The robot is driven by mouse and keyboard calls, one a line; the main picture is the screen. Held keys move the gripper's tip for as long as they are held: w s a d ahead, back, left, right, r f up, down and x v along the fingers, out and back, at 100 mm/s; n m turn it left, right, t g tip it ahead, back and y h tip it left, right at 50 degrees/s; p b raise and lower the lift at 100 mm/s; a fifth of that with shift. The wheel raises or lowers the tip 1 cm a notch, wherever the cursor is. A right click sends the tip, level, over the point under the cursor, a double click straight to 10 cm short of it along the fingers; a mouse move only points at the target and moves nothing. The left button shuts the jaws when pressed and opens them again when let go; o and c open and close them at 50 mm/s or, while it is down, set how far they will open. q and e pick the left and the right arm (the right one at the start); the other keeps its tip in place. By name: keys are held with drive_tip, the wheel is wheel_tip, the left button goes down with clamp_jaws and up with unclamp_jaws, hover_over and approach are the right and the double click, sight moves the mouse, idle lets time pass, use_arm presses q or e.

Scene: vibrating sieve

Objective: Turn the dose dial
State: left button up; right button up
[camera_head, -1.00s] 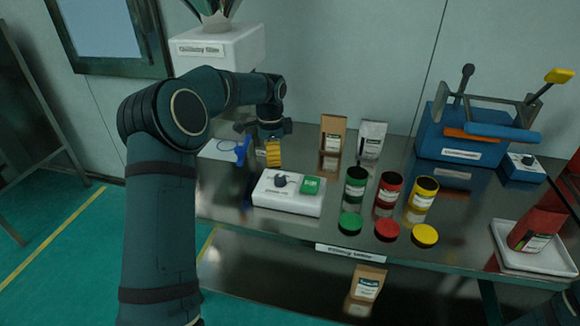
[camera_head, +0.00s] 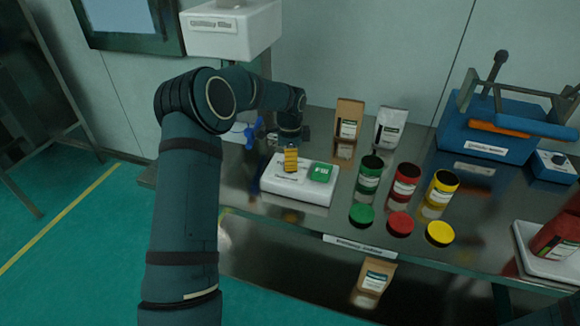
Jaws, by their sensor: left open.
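The white control box (camera_head: 300,195) stands on the dark metal table, with a green button block (camera_head: 320,173) at the right of its top. My left gripper (camera_head: 291,165), with yellow fingertips, points down over the left part of the box top. It is open, and its fingers cover the spot of the dark dial, so the dial is hidden. I cannot tell whether the fingers touch the dial. My right gripper is not in view.
Green (camera_head: 369,174), red (camera_head: 404,182) and yellow (camera_head: 440,190) jars stand right of the box, their lids in front. Two bags (camera_head: 348,125) (camera_head: 388,128) stand behind. A blue sieve machine (camera_head: 490,140) and white tray (camera_head: 530,258) are at the right.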

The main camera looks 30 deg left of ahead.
use_arm(q)
drive_tip(key=shift+f, duration=1.4)
drive_tip(key=c, duration=1.2)
drive_tip(key=shift+c, duration=0.2)
